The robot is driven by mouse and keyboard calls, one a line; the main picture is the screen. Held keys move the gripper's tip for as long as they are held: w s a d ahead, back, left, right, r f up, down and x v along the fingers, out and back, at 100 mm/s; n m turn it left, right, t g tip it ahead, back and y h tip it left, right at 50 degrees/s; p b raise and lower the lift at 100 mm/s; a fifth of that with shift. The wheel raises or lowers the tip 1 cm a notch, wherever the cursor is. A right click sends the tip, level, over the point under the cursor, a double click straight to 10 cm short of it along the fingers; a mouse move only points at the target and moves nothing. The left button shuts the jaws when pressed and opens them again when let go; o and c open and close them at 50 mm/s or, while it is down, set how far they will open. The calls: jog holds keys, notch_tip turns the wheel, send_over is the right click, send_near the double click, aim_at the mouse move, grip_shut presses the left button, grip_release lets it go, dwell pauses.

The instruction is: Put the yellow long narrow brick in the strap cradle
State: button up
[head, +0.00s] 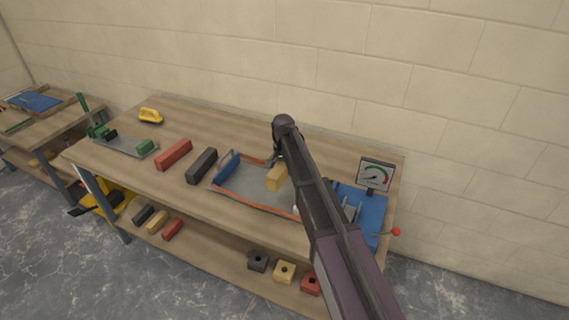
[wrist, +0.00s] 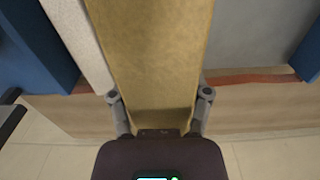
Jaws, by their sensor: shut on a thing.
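The yellow long narrow brick (head: 276,178) is held by my gripper (head: 279,158) over the grey, orange-edged tray on the bench. In the wrist view the brick (wrist: 153,50) runs away from me between both fingers of my gripper (wrist: 162,108), which press on its sides. What looks like the strap cradle is this grey bed (head: 240,179) with orange edges and a blue bar at its left end. The grey bed also shows in the wrist view (wrist: 250,38). The brick's height above it is hard to tell. My arm hides the tray's right part.
A red brick (head: 174,154) and a dark brick (head: 202,165) lie left of the tray. A green-handled tool (head: 120,142) and a yellow tool (head: 151,115) are farther left. Smaller blocks lie on the lower shelf (head: 210,245).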

aim_at(284, 194)
jog(key=shift+d+r+p, duration=0.1)
jog(key=shift+r+p, duration=0.3)
jog(key=shift+r, duration=0.4)
jog(key=shift+f, duration=0.2)
notch_tip(284, 194, down, 11)
jog(key=b, duration=1.1)
jog(key=shift+r, duration=0.15)
jog(key=shift+f+b, duration=0.5)
dwell(0.3)
jog(key=o, duration=1.4)
jog(key=shift+r, duration=0.1)
